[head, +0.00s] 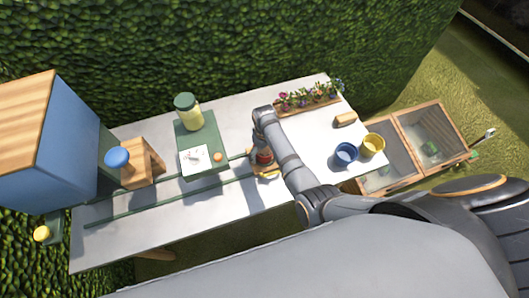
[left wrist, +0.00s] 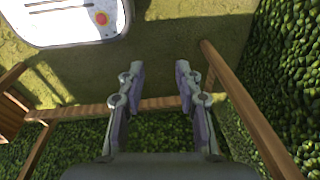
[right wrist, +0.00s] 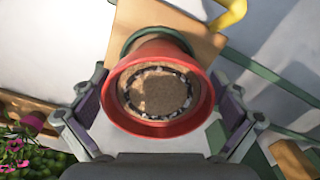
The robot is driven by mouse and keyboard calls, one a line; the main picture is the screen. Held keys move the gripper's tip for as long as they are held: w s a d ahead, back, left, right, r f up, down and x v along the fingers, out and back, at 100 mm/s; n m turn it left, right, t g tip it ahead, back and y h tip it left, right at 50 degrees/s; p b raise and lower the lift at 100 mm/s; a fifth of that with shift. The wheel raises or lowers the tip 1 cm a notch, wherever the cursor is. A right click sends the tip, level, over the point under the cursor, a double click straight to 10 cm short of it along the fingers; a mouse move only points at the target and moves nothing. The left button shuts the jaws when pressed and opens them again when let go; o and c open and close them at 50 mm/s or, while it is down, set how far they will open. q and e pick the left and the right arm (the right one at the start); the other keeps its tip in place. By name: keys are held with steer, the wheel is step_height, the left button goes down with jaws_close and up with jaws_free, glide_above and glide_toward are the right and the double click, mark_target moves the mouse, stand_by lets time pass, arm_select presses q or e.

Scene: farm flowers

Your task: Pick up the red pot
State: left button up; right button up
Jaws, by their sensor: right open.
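The red pot (right wrist: 160,128), filled with brown soil ringed by small stones, shows large in the right wrist view. In the head view the pot (head: 264,157) is small on the white table and partly hidden by my right arm. My right gripper (right wrist: 158,105) is open, with one finger at each side of the pot; I cannot tell whether they touch it. Behind the pot are a green ring (right wrist: 150,36) and a wooden board (right wrist: 185,45). My left gripper (left wrist: 160,78) is open and empty over grass and hedge, outside the head view.
The white table (head: 235,200) holds a flower planter (head: 290,109), a blue pot (head: 346,153), a yellow pot (head: 373,144), a green mat with a jar (head: 187,112), and a wooden stand (head: 142,165). A hedge runs behind. Wooden rails (left wrist: 245,115) flank my left gripper.

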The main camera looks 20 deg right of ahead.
steer(key=shift+w+f, duration=0.1)
steer(key=shift+f, duration=0.25)
steer(key=c, duration=1.5)
steer(key=shift+r, duration=0.15)
